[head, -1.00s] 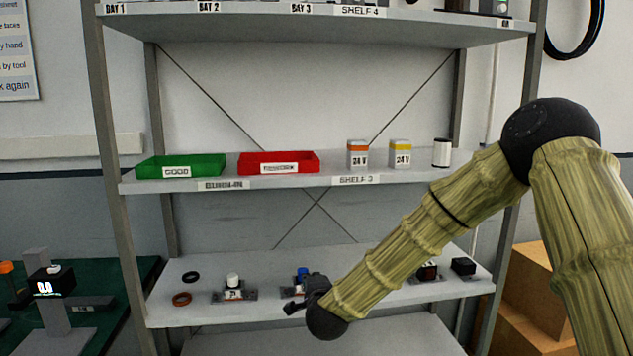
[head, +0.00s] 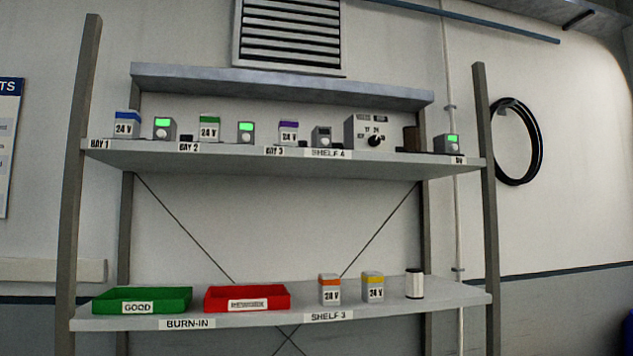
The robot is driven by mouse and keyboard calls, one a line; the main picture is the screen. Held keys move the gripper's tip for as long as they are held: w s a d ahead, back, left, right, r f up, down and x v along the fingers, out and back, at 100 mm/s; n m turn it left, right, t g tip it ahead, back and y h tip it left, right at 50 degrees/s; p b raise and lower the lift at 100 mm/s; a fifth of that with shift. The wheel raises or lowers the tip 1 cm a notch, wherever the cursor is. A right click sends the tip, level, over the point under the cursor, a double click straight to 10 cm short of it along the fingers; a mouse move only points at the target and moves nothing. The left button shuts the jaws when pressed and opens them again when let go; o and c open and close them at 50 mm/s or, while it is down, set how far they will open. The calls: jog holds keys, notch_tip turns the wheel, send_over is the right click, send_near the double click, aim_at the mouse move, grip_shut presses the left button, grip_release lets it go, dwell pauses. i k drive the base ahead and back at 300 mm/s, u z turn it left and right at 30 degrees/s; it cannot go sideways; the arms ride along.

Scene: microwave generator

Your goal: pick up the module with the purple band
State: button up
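The module with the purple band (head: 288,132) stands upright on the upper shelf, labelled SHELF 4 (head: 230,160), above the BAY 3 label. It is a light grey block marked 24 V with a purple top band. Small grey devices stand to its left and right, apart from it. My gripper and arm do not show in the head view now.
On the upper shelf are blue-band (head: 127,124) and green-band (head: 209,128) modules, and a grey box with a knob (head: 370,134). Below stand a green GOOD tray (head: 110,305), a red tray (head: 225,302), orange-band (head: 329,290) and yellow-band (head: 372,288) modules. A ledge (head: 280,85) overhangs the upper shelf.

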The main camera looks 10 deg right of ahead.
aim_at(287, 128)
jog(key=z, duration=2.8)
jog(key=k, duration=2)
jog(key=u, duration=1.85)
jog(key=i, duration=1)
